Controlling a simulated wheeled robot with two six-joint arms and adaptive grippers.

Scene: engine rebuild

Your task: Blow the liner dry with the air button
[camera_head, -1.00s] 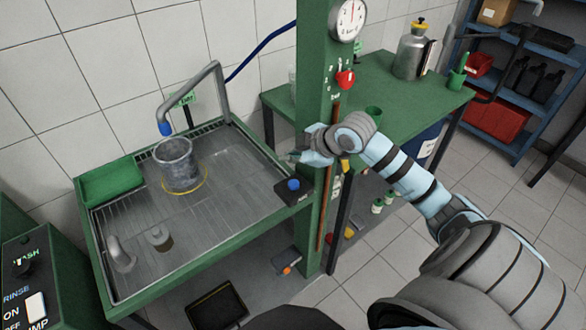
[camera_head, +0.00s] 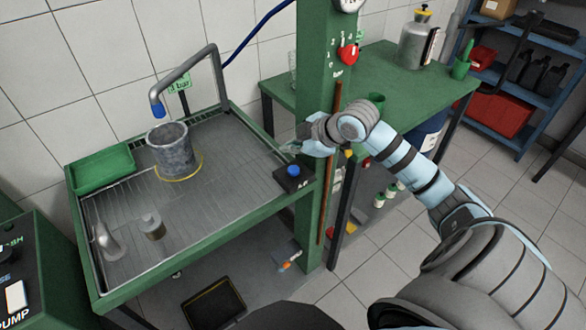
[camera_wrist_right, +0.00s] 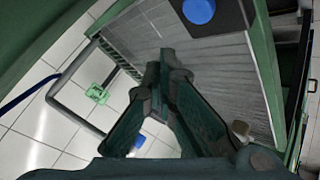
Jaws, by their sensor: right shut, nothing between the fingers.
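The grey cylindrical liner (camera_head: 172,152) stands upright on the green-framed wash tray (camera_head: 215,185), at a yellow ring marking. A bent grey pipe with a blue-tipped nozzle (camera_head: 157,110) reaches over towards it; the tip is just above the liner's rim. The blue air button (camera_head: 293,171) sits on a black box at the tray's right front corner. It also shows in the right wrist view (camera_wrist_right: 199,11). My right gripper (camera_head: 292,149) is shut and empty, above and behind the button, apart from it. In the wrist view its fingers (camera_wrist_right: 164,68) meet. My left gripper is out of view.
A green post (camera_head: 312,225) with a red knob (camera_head: 348,54) stands close to my right wrist. A green bench (camera_head: 390,78) is behind.

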